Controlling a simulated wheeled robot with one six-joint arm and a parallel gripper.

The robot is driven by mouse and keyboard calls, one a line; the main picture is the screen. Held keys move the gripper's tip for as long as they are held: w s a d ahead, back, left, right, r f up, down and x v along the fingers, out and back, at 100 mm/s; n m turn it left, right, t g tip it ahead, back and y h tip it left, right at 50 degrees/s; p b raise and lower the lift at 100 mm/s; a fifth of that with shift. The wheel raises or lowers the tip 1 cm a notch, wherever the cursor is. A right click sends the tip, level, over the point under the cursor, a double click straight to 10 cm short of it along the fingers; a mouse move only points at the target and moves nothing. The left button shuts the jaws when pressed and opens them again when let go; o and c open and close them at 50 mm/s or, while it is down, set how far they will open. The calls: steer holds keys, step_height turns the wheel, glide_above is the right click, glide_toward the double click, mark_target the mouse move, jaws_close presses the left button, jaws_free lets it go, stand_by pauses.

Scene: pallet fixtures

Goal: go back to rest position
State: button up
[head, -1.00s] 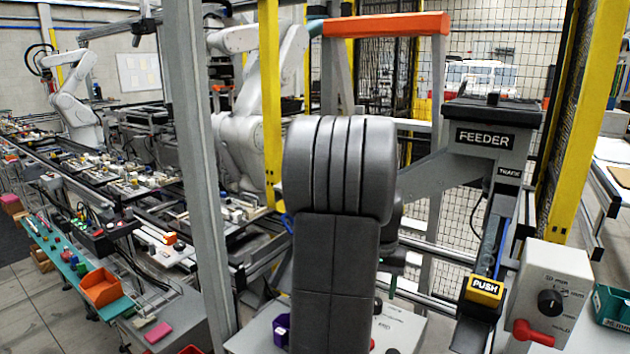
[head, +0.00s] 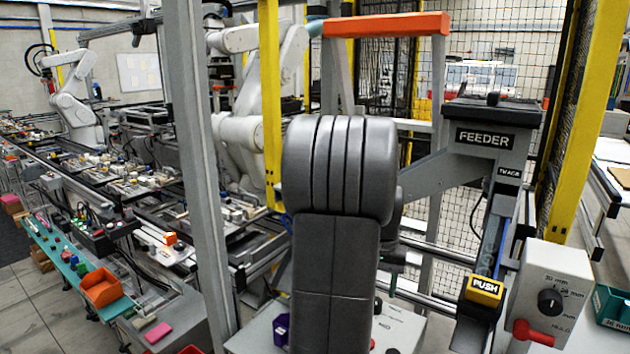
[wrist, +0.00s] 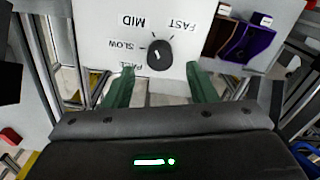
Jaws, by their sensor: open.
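My gripper (wrist: 162,90) shows in the wrist view with its two green fingers apart and nothing between them. Beyond the fingertips is a white panel with a black knob (wrist: 159,54) and the words SLOW, MID and FAST, upside down in this view. The fingers do not hold the knob; the gap between them and the panel is hard to judge. In the head view my dark arm fills the middle and hides most of the gripper and the knob.
A purple bin (wrist: 246,42) stands beside the panel. In the head view, the feeder (head: 484,138) with a yellow PUSH block (head: 484,291) and a control box with a red handle (head: 534,333) stand to the right. A grey post (head: 196,170) and yellow post (head: 270,105) stand to the left.

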step_height(320, 180, down, 4)
steer(key=shift+r, duration=0.1)
steer(key=shift+f+n, duration=0.2)
steer(key=shift+n, duration=0.1)
steer(key=n, duration=0.5)
steer(key=shift+b, duration=0.35)
steer(key=n+b, duration=0.1)
steer(key=n, duration=0.5)
step_height(320, 180, up, 6)
steer(key=shift+f, duration=0.2)
steer(key=shift+r, duration=0.1)
